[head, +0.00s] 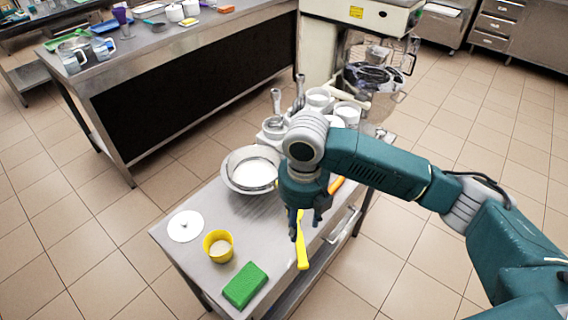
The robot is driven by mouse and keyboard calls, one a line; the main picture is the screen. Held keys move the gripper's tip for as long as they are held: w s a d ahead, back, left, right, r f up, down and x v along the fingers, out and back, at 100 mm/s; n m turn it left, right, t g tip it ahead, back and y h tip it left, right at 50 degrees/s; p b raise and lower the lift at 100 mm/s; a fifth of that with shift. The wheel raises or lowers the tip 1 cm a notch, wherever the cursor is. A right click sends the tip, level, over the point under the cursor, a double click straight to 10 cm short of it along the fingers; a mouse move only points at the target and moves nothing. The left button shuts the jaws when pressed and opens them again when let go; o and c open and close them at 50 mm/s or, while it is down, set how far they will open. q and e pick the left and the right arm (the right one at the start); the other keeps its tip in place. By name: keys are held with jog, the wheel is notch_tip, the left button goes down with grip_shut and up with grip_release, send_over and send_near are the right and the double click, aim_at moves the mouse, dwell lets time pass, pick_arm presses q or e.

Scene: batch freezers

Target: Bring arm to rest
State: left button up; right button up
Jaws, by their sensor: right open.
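My right arm reaches in from the right, and its gripper (307,230) points down above the right part of the small steel table (200,258). Its fingers are apart, with nothing seen held between them. A yellow-handled tool (302,255) lies close beside and partly behind the fingers; whether they touch it I cannot tell. My left gripper is not in view.
A green sponge (245,285), a yellow cup (218,246), a white disc (186,226) and a metal bowl (250,170) are on the table. White containers (346,114) stand at its far end, near a large mixer (372,80). A long counter (180,50) stands behind. The tiled floor at right is clear.

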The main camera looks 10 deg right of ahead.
jog(key=s+a+f+m+y, duration=0.1)
jog(key=s+a+f+m, duration=0.1)
jog(key=a+m, duration=0.1)
jog(key=s+a+f+m+t+y, duration=0.1)
jog(key=s+a+f+m, duration=0.1)
jog(key=m, duration=0.4)
jog(key=s+a+f+m+t+y, duration=0.1)
jog(key=s+a+f+m+y, duration=0.1)
jog(key=s+a+m, duration=0.2)
jog(key=shift+s+m, duration=0.15)
jog(key=shift+m, duration=0.45)
jog(key=s+d+f+m+t+h, duration=0.1)
jog(key=s+d+f+m+h, duration=0.1)
jog(key=s+d+m, duration=0.5)
jog(key=s+d+f+m+h, duration=0.2)
jog(key=s+d+f+m, duration=0.15)
jog(key=d+m, duration=0.7)
notch_tip(320, 180, down, 24)
jog(key=s+a+g+b, duration=0.1)
jog(key=s+a, duration=0.1)
jog(key=s+d+f, duration=0.1)
jog(key=s+f, duration=0.7)
jog(key=f, duration=0.1)
jog(key=s+d+f+g, duration=0.1)
jog(key=s+d+f, duration=0.1)
jog(key=s+f, duration=0.7)
jog(key=shift+s+d+f+b, duration=0.15)
jog(key=shift+d+f+b, duration=0.15)
jog(key=shift+f+b, duration=0.15)
